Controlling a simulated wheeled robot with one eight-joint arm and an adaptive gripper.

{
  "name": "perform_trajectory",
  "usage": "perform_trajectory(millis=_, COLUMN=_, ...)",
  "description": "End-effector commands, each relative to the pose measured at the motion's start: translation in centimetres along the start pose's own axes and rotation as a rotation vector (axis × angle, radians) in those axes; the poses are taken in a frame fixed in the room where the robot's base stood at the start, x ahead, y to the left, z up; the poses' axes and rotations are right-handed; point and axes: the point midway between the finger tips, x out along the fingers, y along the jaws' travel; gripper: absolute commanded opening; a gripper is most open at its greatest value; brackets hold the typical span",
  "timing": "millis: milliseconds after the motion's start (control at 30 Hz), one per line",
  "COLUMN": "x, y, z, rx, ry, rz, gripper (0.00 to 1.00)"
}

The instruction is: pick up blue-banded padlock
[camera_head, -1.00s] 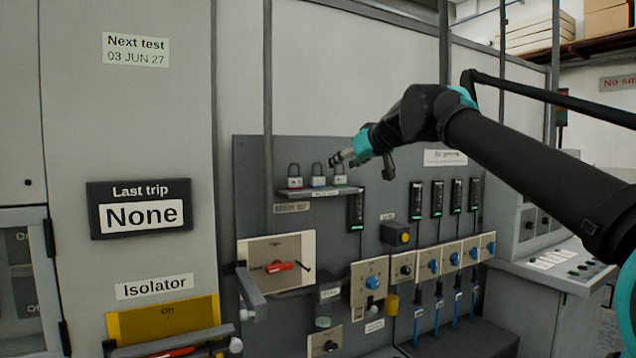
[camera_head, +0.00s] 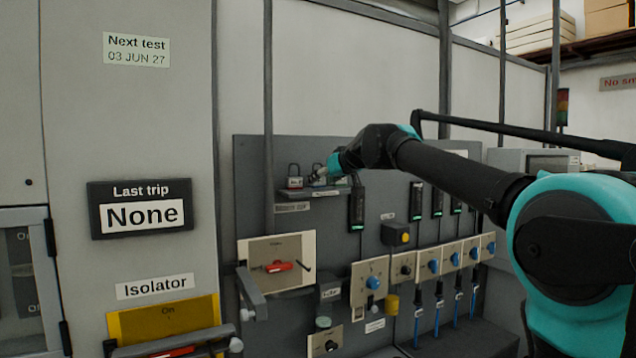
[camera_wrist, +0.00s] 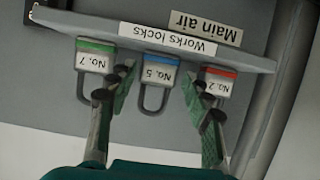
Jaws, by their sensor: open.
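In the head view my gripper (camera_head: 320,172) is at the shelf and largely hides the middle padlock.
The green-banded padlock No. 7 (camera_wrist: 95,58) and red-banded padlock No. 2 (camera_wrist: 217,80) stand close beside my fingers. The grey shelf (camera_wrist: 112,32) is labelled "Works locks". A vertical post (camera_head: 268,100) runs left of the shelf.

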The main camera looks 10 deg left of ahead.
Motion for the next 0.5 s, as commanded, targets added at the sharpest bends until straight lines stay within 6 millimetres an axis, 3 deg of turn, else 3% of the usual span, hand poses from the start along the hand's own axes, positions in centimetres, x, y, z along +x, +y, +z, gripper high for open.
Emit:
perform_trajectory(millis=200, x=2.9, y=0.1, z=0.0, rx=-0.001, ry=0.000, rz=0.001, gripper=0.50)
perform_trajectory(millis=433, x=3.2, y=0.1, z=0.0, rx=0.000, ry=0.000, rz=0.001, gripper=0.50)
perform_trajectory(millis=500, x=3.2, y=0.1, z=0.0, rx=0.000, ry=0.000, rz=0.001, gripper=0.43)
